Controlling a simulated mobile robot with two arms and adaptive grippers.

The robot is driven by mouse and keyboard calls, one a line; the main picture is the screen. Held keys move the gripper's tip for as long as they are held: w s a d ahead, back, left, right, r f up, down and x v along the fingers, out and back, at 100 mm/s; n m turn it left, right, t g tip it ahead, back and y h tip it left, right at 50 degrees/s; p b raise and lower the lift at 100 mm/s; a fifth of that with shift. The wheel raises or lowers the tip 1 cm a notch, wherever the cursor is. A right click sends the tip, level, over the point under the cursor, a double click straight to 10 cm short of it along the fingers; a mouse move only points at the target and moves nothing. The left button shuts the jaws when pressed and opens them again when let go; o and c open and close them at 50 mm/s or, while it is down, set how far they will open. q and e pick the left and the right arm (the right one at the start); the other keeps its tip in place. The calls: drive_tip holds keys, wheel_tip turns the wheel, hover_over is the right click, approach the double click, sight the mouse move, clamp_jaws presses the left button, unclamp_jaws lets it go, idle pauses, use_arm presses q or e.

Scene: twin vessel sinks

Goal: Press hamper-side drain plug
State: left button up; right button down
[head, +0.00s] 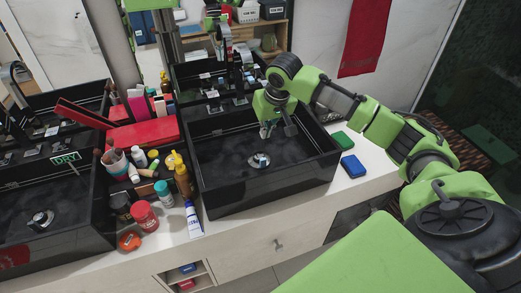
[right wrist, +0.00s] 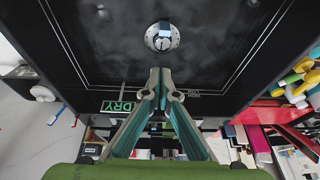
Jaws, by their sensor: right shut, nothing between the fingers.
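The right black vessel sink (head: 320,170) has a round metal drain plug (head: 260,161) in its floor. The plug also shows in the right wrist view (right wrist: 162,37), just beyond the fingertips. My right gripper (head: 277,130) is shut and empty. It hangs inside this sink, above and toward the back of the plug, and appears apart from it. In the right wrist view its fingertips (right wrist: 160,75) meet in front of the plug. The left sink (head: 100,235) has its own drain plug (head: 40,220) and a green DRY sign (head: 66,160). My left gripper is not in view.
Bottles, jars, a cup of brushes and a red box (head: 145,132) crowd the counter between the sinks. A blue sponge (head: 353,166) and a green sponge (head: 341,140) lie right of the right sink. A red towel (head: 366,35) hangs on the wall behind.

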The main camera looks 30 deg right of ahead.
drive_tip(key=p, duration=0.2)
approach(260, 155)
drive_tip(key=x, duration=0.5)
drive_tip(key=shift+w+f, duration=0.15)
drive_tip(key=shift+w, duration=0.15)
drive_tip(key=shift+f, duration=0.55)
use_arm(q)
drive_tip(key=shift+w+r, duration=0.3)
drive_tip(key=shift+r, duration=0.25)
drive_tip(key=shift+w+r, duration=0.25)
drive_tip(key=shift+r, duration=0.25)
use_arm(e)
drive_tip(key=shift+f, duration=0.15)
drive_tip(key=shift+f, duration=0.1)
